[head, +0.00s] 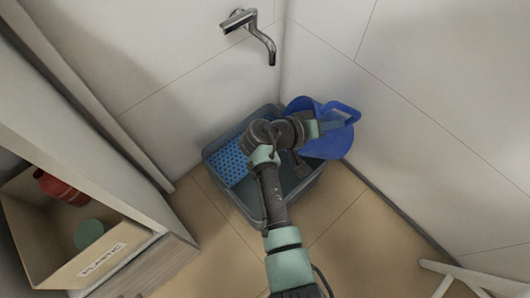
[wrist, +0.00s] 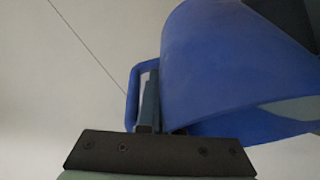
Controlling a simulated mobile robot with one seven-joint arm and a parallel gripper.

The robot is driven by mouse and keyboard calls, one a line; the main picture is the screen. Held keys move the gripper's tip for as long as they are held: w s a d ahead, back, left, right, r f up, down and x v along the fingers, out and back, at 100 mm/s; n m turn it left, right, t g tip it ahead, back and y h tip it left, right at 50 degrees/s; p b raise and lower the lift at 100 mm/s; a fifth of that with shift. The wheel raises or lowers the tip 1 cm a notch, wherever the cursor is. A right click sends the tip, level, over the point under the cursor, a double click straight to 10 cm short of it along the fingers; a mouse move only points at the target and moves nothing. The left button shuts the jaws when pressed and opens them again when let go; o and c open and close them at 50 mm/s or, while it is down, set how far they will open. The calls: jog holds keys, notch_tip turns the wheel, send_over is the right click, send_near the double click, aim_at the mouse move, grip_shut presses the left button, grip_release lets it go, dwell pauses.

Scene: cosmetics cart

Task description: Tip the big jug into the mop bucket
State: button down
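The big blue jug (head: 334,146) is at the right side of the mop bucket in the head view, partly behind my arm. It fills the upper right of the wrist view (wrist: 225,70), tilted, with a pale area along its lower right edge. My gripper (head: 336,122) is at the jug's handle (wrist: 133,95); its fingers (wrist: 150,103) look closed on it. The grey mop bucket (head: 213,168) stands on the floor in the corner, below my wrist and partly hidden by it. I cannot see anything pouring.
A blue perforated wringer (head: 228,162) covers the bucket's left part. A metal tap (head: 262,38) sticks out of the wall above. At left is a cabinet with a box labelled plastic (head: 100,262). A white frame (head: 455,275) stands at lower right. Walls close in behind the bucket.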

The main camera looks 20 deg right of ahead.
jog(key=shift+w+a+r+h+b, duration=0.25)
jog(key=shift+a+h+b, duration=0.2)
jog(key=shift+b, duration=0.3)
dwell(0.8)
jog(key=shift+a+f+h+b, duration=0.15)
jog(key=shift+h+b, duration=0.1)
jog(key=shift+b, duration=0.2)
dwell(0.3)
jog(key=shift+a+f+n+b, duration=0.15)
jog(key=shift+n+b, duration=0.15)
jog(key=shift+b, duration=0.15)
jog(key=shift+w+a+f+h+b, duration=0.2)
jog(key=shift+a+f+h+b, duration=0.4)
jog(key=shift+b, duration=0.7)
jog(key=shift+r, duration=0.25)
jog(key=shift+w+a, duration=0.1)
jog(key=shift+a, duration=0.05)
jog(key=shift+w+a+f+n+h+b, duration=0.1)
jog(key=shift+w+a+n+h+b, duration=0.1)
jog(key=shift+a+h+b, duration=0.35)
jog(key=shift+w+a+n+h+b, duration=0.2)
jog(key=shift+a+h+b, duration=0.05)
jog(key=shift+a+b, duration=0.55)
